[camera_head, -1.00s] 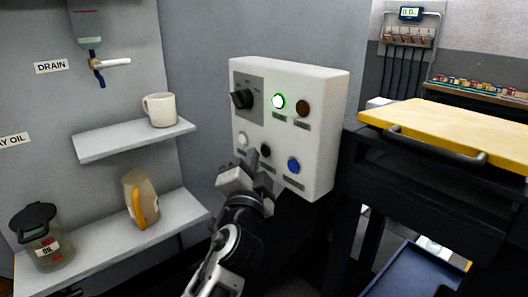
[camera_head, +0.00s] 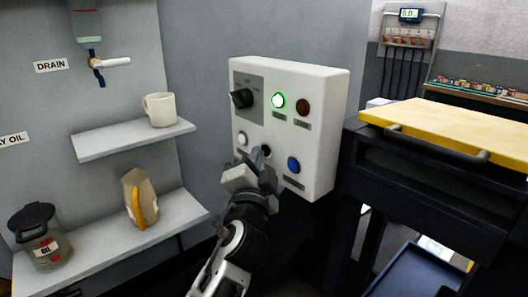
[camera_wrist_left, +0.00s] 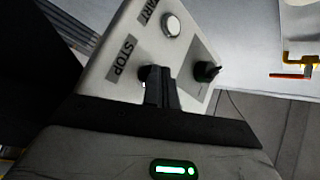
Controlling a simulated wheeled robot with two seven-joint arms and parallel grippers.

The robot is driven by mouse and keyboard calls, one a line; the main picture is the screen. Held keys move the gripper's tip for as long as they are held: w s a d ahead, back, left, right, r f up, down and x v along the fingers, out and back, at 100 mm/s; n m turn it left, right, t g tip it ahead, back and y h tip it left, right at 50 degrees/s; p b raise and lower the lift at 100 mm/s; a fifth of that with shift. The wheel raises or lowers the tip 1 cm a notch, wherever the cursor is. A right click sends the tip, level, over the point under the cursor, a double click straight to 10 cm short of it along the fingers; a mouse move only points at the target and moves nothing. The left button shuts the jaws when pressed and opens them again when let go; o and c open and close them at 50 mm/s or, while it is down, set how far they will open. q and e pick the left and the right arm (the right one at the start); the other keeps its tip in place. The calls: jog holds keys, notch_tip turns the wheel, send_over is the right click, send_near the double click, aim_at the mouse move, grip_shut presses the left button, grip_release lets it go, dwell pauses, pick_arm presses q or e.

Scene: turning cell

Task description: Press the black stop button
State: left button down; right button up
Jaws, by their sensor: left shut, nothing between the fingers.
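The white control box (camera_head: 320,120) stands in the middle of the head view. Its black stop button (camera_head: 266,150) is in the lower row, between a white button (camera_head: 242,139) and a blue button (camera_head: 293,165). My left gripper (camera_head: 260,160) is shut and empty, with its fingertips right at the black button and partly covering it. In the left wrist view the shut fingers (camera_wrist_left: 160,85) overlap the black button (camera_wrist_left: 147,73) beside the STOP label (camera_wrist_left: 121,58). I cannot tell whether they touch it. My right gripper is not in view.
A black rotary switch (camera_head: 241,98), a lit green lamp (camera_head: 278,101) and a dark brown lamp (camera_head: 303,107) sit on the upper row. Shelves at left hold a mug (camera_head: 160,109), a tan container (camera_head: 140,198) and an oil jug (camera_head: 38,235). A yellow-topped cart (camera_head: 450,130) stands at right.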

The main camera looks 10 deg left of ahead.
pick_arm(q)
jog(key=shift+w, duration=0.1)
dwell(0.3)
jog(key=shift+s+a, duration=0.4)
jog(key=shift+s, duration=0.2)
jog(key=s+a+p, duration=0.1)
jog(key=s, duration=0.1)
jog(key=s+a+p, duration=0.1)
jog(key=s+a, duration=0.1)
dwell(0.5)
jog(key=shift+f, duration=0.1)
dwell(0.4)
